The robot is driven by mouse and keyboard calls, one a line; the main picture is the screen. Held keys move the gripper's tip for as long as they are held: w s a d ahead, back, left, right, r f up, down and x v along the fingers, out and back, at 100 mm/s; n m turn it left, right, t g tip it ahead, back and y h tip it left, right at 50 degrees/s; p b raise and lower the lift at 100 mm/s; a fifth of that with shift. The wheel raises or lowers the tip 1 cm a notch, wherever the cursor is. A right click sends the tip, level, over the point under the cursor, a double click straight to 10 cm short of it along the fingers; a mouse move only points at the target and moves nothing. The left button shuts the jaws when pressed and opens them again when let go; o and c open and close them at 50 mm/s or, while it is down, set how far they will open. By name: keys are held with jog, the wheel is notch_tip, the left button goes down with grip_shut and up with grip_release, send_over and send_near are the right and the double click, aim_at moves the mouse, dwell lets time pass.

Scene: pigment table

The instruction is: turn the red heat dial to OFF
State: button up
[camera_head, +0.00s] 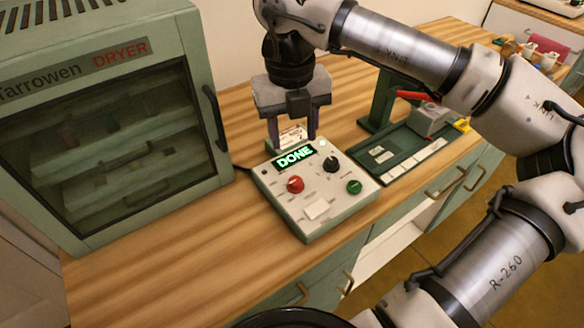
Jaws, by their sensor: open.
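The red heat dial (295,184) sits on the left part of the sloped face of a pale control box (282,204). Its pointer direction is too small to read. The box also carries a black dial (331,164), a green dial (354,187), a white square button (316,208) and a lit display (295,155) reading DONE. My gripper (292,142) is open and points down above the back edge of the box, behind the display. It is apart from the red dial. Its fingertips are partly hidden, and I cannot tell whether they touch anything.
A green dryer cabinet (150,50) with a glass door stands close on the left. A green press-like stand with a tray (410,150) is on the right. Bare wooden tabletop (190,240) lies left of the box. My arm spans the upper right.

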aim_at(295, 180)
jog(key=f+p, duration=0.1)
jog(key=f, duration=1)
jog(key=shift+d+f+p, duration=0.2)
jog(key=shift+f+p, duration=0.05)
jog(key=shift+p, duration=0.15)
jog(key=shift+c, duration=0.3)
jog(key=shift+w, duration=0.1)
jog(key=c, duration=0.9)
